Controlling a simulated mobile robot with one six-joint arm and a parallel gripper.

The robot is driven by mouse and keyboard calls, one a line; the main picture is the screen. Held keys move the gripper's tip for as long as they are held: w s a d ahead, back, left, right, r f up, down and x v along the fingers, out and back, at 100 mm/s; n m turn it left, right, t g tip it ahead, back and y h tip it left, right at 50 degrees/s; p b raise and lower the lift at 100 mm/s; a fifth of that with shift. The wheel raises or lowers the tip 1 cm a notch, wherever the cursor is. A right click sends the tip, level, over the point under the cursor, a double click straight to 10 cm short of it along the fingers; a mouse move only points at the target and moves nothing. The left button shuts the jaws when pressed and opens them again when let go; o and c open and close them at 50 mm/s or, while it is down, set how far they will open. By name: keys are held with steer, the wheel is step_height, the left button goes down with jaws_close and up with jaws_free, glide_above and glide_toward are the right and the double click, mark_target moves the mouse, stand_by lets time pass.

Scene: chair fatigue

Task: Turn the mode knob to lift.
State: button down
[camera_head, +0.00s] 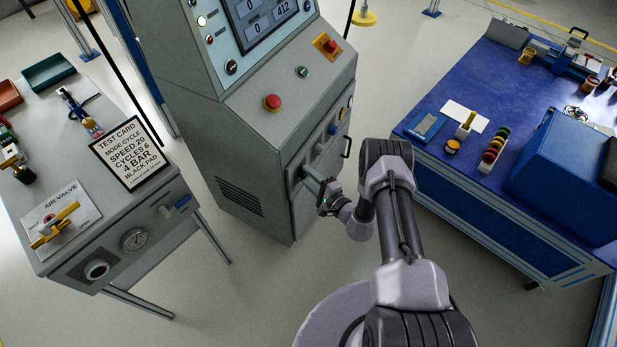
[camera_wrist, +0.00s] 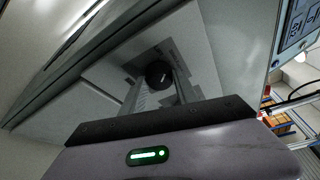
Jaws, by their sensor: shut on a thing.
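A black round knob (camera_wrist: 158,73) sits on a grey plate on the control cabinet's face in the wrist view. Its label is too small and blurred to read, so I cannot confirm from lettering that it is the mode knob, or read its setting. My gripper (camera_wrist: 162,88) reaches it from below in that view, with a finger on each side, shut on it. In the head view my gripper (camera_head: 305,173) is at the lower front panel of the grey cabinet (camera_head: 262,190), and the knob is hidden there.
The cabinet's sloped panel carries a red stop button (camera_head: 272,102) and a green button (camera_head: 302,72). A bar handle (camera_head: 347,147) is right of my gripper. A grey table with a test card (camera_head: 131,155) stands left, a blue workbench (camera_head: 440,180) right.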

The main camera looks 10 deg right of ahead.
steer(key=shift+f+n+t, duration=0.1)
steer(key=shift+n+t, duration=0.6)
steer(key=shift+n, duration=0.7)
steer(key=shift+b, duration=0.3)
steer(key=c, duration=0.9)
jaws_free()
steer(key=shift+c, duration=0.2)
steer(key=p+v, duration=0.6)
steer(key=v, duration=1.1)
steer(key=shift+s, duration=0.15)
steer(key=shift+d+f, duration=0.15)
